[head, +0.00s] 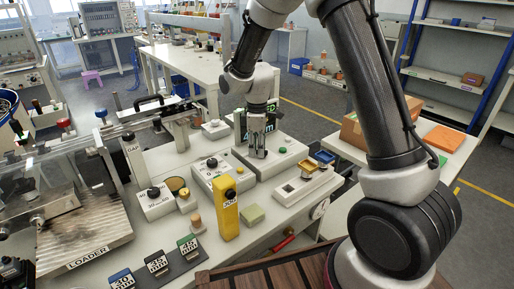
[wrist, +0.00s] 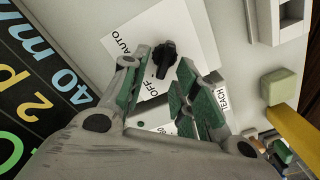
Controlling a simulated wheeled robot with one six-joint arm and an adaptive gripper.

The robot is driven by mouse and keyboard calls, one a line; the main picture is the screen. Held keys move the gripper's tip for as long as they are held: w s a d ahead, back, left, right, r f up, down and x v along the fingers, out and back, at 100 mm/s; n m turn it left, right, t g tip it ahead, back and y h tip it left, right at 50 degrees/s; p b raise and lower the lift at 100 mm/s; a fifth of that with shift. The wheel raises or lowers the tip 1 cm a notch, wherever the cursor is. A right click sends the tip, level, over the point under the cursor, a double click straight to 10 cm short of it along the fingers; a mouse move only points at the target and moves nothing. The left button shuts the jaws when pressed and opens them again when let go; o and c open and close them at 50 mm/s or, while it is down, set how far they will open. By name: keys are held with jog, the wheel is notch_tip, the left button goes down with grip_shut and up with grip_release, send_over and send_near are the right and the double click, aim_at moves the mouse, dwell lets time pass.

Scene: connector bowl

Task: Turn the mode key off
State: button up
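The mode key is a black knob (wrist: 164,58) on a white plate with the labels AUTO, OFF and TEACH, seen in the wrist view. The knob's narrow end points down in that picture, near the OFF label; I cannot tell its exact setting. My gripper (wrist: 166,66) is open, with green-padded fingers on either side of the knob near their tips. I cannot tell whether they touch it. In the head view my gripper (head: 257,153) points down over a white control box (head: 254,172), and it hides the key.
A green button (head: 283,149) is on the same box, right of my gripper. A box with a black knob (head: 212,162) stands to its left. A yellow post (head: 225,210) and a pale green block (head: 252,215) stand in front. A dark sign (wrist: 40,80) is close by.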

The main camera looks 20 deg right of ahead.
notch_tip(320, 180, up, 12)
dwell(0.6)
jog(key=s+d+r+m+t, duration=0.1)
jog(key=s+d+r+m, duration=0.2)
jog(key=s, duration=0.6)
jog(key=s+d+r+m+t, duration=0.2)
jog(key=s+d+r+m, duration=0.2)
jog(key=s+d+m, duration=0.2)
jog(key=s+d+r+m+t, duration=0.1)
jog(key=s+d+r+m, duration=0.2)
jog(key=s+d, duration=0.4)
jog(key=s+m, duration=0.1)
jog(key=s, duration=0.5)
jog(key=shift+s+d+r+m, duration=0.15)
jog(key=shift+s+r+m, duration=0.15)
jog(key=shift+s+r, duration=0.1)
